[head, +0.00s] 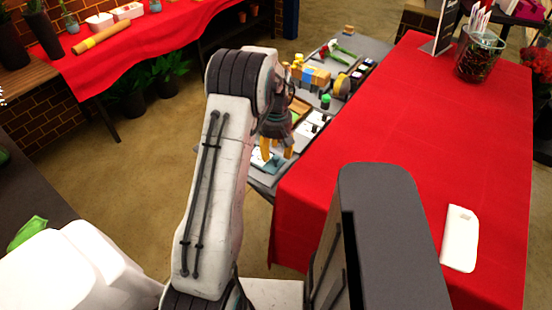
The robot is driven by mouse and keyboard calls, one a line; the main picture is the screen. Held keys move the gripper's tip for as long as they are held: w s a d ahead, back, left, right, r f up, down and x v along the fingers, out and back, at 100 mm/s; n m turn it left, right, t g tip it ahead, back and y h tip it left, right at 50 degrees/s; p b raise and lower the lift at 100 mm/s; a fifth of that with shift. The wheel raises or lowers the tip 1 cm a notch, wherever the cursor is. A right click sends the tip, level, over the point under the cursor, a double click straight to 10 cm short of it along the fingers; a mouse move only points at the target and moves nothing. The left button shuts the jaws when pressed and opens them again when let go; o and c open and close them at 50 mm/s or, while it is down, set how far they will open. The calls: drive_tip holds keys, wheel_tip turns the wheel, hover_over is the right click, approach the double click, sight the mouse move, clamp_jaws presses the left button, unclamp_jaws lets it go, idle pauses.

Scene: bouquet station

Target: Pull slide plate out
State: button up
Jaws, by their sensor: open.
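My gripper (276,151) points down over the near end of a grey station board (265,180), its two yellow fingertips apart. Just beneath and around the fingertips lies a flat pale and teal piece (270,163). It may be the slide plate, but it is small and partly hidden by my gripper and arm, so I cannot tell for sure. I cannot tell whether the fingers touch it. I see nothing held between them.
Farther along the board are orange-yellow blocks (312,76), a green-capped item (326,101) and a red flower (334,46). Open floor (130,170) lies left.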

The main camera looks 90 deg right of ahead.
drive_tip(key=shift+r, duration=3.5)
drive_tip(key=m, duration=0.2)
drive_tip(key=shift+d+m, duration=0.2)
drive_tip(key=shift+m, duration=0.1)
drive_tip(key=shift+f+m, duration=0.2)
drive_tip(key=shift+m, duration=0.4)
drive_tip(key=w+a+f+m+y, duration=0.1)
drive_tip(key=w+a+f+m, duration=0.1)
drive_tip(key=a, duration=0.4)
drive_tip(key=w+a+f+m+y, duration=0.1)
drive_tip(key=w+a+m, duration=0.15)
drive_tip(key=a, duration=0.35)
drive_tip(key=w+a+r+n+h, duration=0.1)
drive_tip(key=w+a+r+n, duration=0.25)
drive_tip(key=w+a, duration=0.4)
drive_tip(key=w+a+r+n, duration=0.2)
drive_tip(key=w+a+r, duration=0.2)
drive_tip(key=w+a, duration=0.35)
drive_tip(key=w+a+r+n+t, duration=0.2)
drive_tip(key=a+n, duration=0.4)
drive_tip(key=a, duration=0.4)
drive_tip(key=w+a+r+n+t+h, duration=0.1)
drive_tip(key=w+a+r+n, duration=0.4)
drive_tip(key=a, duration=0.5)
drive_tip(key=shift+a+r+n+t, duration=0.2)
drive_tip(key=shift+a+n+t, duration=0.25)
drive_tip(key=shift+n, duration=0.45)
